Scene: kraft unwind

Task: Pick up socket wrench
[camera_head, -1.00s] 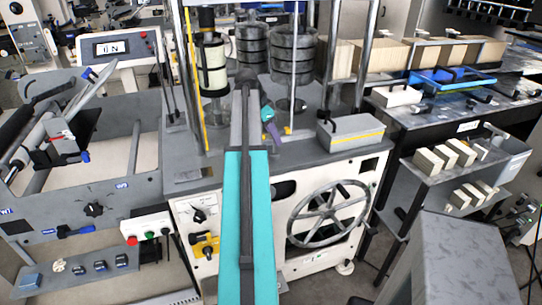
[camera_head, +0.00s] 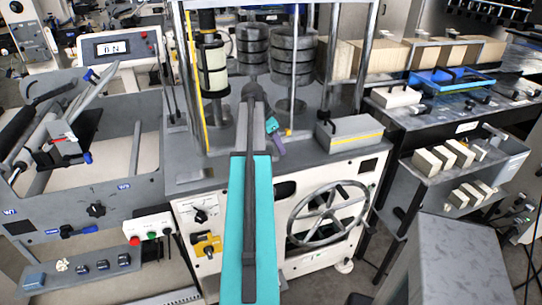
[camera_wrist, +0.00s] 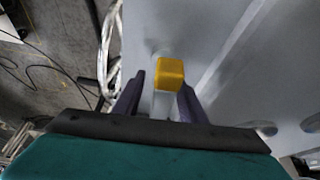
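In the wrist view my gripper (camera_wrist: 161,84) has its two dark purple fingers apart, with a gap between them. A yellow block-shaped end (camera_wrist: 170,73) shows between and just beyond the fingertips, nearer the right one. A pale grey piece lies below it; I cannot tell whether the two are joined. I cannot surely identify either as the socket wrench. In the head view my teal and dark arm covers the middle of the machine. A small purple part and a small teal part show right of its far end, with an orange-yellow spot beside them. No socket wrench is clearly recognisable there.
A grey box with a yellow stripe (camera_head: 350,134) stands on the machine top at right. Stacked dark discs (camera_head: 293,60) and vertical posts stand behind my arm. A spoked handwheel (camera_head: 328,214) is on the machine front. A roller frame (camera_head: 75,165) stands at left.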

